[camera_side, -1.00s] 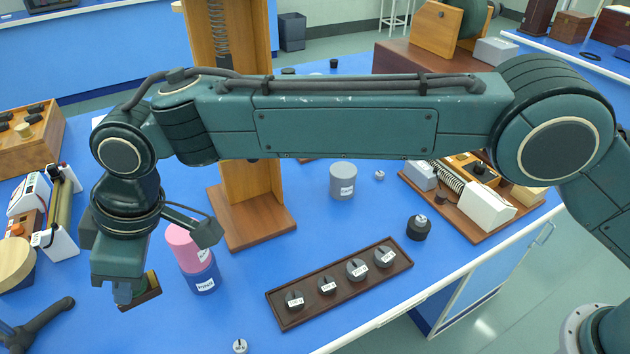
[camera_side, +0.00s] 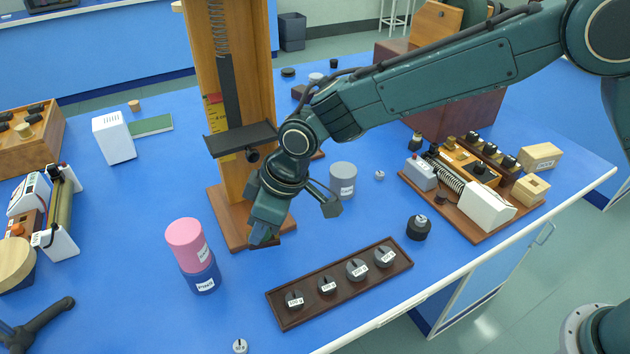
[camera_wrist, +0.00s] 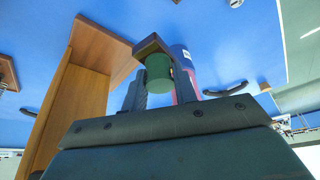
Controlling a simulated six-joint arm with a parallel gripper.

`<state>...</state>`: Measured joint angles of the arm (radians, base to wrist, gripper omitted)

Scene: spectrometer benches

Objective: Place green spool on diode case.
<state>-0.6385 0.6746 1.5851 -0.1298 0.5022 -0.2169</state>
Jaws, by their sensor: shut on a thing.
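My gripper (camera_side: 262,236) is shut on the green spool (camera_wrist: 157,70), which shows between the fingers in the wrist view. The spool has a brown square wooden end. In the side view the gripper mostly hides it, over the foot of the wooden stand. I cannot tell for sure which thing is the diode case. Labelled round cases stand on the blue bench: a pink one (camera_side: 185,238) on top of a blue one (camera_side: 202,277), left of my gripper, and a grey one (camera_side: 343,180) to its right. The pink case's label is unreadable.
The tall wooden stand (camera_side: 226,92) with a dark shelf rises behind my gripper. A brown tray (camera_side: 340,292) of dark slotted weights lies in front right. A circuit board (camera_side: 440,207) sits at right, a white box (camera_side: 113,138) at back left. The bench left of the stand has free room.

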